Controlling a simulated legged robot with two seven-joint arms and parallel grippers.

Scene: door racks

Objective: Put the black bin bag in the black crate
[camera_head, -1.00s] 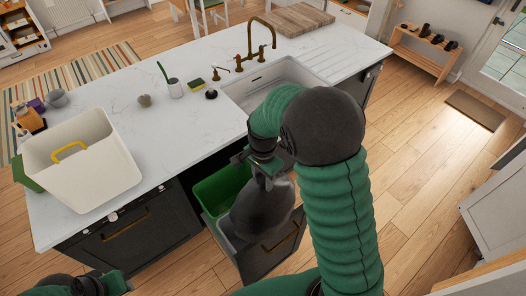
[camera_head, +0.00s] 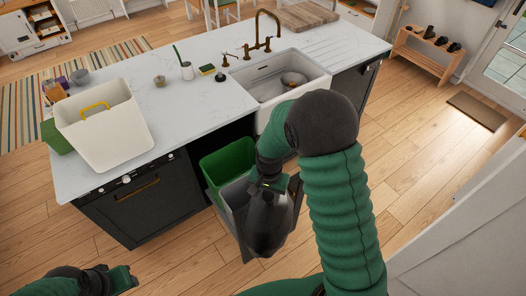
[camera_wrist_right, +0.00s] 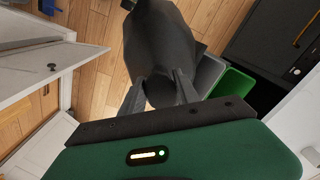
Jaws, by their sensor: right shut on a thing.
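The black bin bag (camera_head: 267,222) hangs full and bulging below my right gripper (camera_head: 270,184), in front of the pull-out bins. In the right wrist view the two fingers of the right gripper (camera_wrist_right: 160,92) are shut on the neck of the black bin bag (camera_wrist_right: 155,42). The bag hides part of the grey bin behind it, and I cannot tell whether they touch. My left gripper (camera_head: 124,278) is low at the left, away from the counter; its fingers are too small to read. I do not see a black crate in these frames.
A green bin (camera_head: 228,165) and a grey bin (camera_head: 233,197) stand in the pulled-out cabinet under the white counter (camera_head: 190,112). A white tub (camera_head: 120,140) with a yellow handle stands on the counter. A sink (camera_head: 262,88) is behind my arm.

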